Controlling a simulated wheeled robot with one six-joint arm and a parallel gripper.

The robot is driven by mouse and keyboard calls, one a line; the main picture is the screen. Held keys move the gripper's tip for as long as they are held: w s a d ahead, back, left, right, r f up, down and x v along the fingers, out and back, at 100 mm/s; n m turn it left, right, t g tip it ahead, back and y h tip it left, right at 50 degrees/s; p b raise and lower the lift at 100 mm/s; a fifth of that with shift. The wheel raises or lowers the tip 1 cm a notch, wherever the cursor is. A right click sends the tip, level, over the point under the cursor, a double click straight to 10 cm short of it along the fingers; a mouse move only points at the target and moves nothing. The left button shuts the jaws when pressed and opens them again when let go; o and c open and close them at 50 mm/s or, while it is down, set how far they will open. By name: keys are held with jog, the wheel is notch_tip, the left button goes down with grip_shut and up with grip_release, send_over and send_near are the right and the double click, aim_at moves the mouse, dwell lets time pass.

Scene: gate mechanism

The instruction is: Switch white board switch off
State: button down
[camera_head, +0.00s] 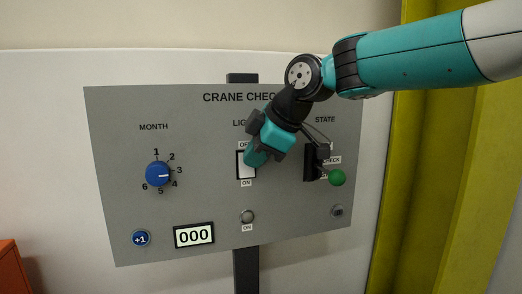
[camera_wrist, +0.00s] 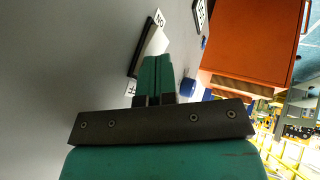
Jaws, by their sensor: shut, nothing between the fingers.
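The white rocker switch (camera_head: 241,170) sits in a black frame on the grey crane panel (camera_head: 120,110), with an OFF label above and an ON label (camera_head: 246,183) below. In the wrist view the switch (camera_wrist: 156,42) shows just beyond the fingertips. My gripper (camera_head: 254,160) is shut and empty, its teal fingertips at the switch's right side and partly covering it. It also shows in the wrist view (camera_wrist: 156,60). I cannot tell whether the tips touch the switch. A small round lamp (camera_head: 247,216) below the switch looks unlit.
Left of the switch is a blue month dial (camera_head: 158,174), with a blue +1 button (camera_head: 141,238) and a 000 display (camera_head: 194,236) below. A green-knobbed lever (camera_head: 337,178) stands to the right, close to my arm. An orange cabinet (camera_head: 12,268) is at lower left.

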jog(key=shift+b, duration=0.45)
jog(key=shift+r, duration=0.2)
jog(key=shift+r+p, duration=0.65)
jog(key=shift+r, duration=0.05)
jog(key=s+b+v, duration=0.1)
jog(key=v, duration=1.1)
jog(key=shift+a, duration=0.25)
